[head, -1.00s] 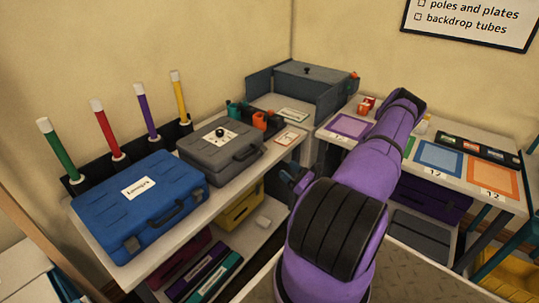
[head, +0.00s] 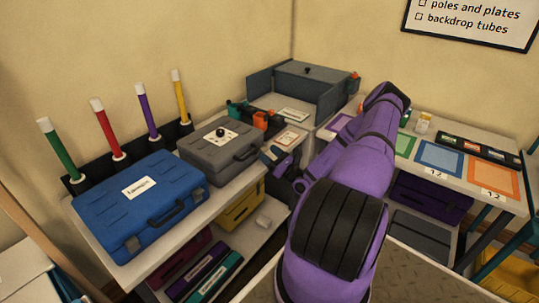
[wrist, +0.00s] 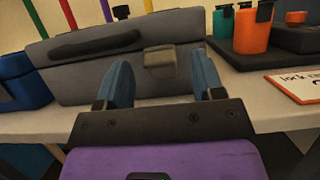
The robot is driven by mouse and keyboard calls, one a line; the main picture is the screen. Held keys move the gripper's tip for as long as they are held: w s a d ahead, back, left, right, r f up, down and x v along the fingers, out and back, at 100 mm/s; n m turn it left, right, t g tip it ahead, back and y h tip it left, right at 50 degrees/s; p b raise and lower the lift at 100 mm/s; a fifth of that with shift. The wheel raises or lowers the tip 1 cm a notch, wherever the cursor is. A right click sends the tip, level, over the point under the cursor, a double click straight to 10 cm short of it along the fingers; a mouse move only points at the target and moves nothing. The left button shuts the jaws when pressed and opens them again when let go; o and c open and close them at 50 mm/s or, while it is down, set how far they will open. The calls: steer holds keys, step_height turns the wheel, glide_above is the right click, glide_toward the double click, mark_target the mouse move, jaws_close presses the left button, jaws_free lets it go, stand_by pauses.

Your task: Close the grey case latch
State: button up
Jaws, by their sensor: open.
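The grey case (head: 212,160) stands on the left bench with its lid down, and its front fills much of the wrist view (wrist: 75,75). Its small grey-tan latch (wrist: 160,62) is on the front, right of the dark handle (wrist: 95,43). I cannot tell for sure whether the latch is raised or pressed flat. My gripper (wrist: 162,82) is open and empty, its two blue fingers pointing at the case front. In that view the latch lies between the fingertips, apart from both. In the head view my gripper (head: 278,158) is just right of the case.
A blue case (head: 165,210) stands left of the grey case. Right of it are orange and teal bottles (wrist: 250,30) in a dark holder and a lettered card (wrist: 298,84). Coloured poles (head: 103,130) stand behind. A lower shelf holds a yellow box (head: 240,208).

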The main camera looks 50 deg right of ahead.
steer(key=shift+w, duration=0.1)
steer(key=c, duration=0.9)
steer(key=shift+c, duration=0.2)
steer(key=shift+r, duration=0.15)
steer(key=shift+w+r+g, duration=0.2)
steer(key=shift+r+g, duration=0.1)
steer(key=shift+g, duration=0.5)
steer(key=o, duration=0.9)
steer(key=shift+o, duration=0.2)
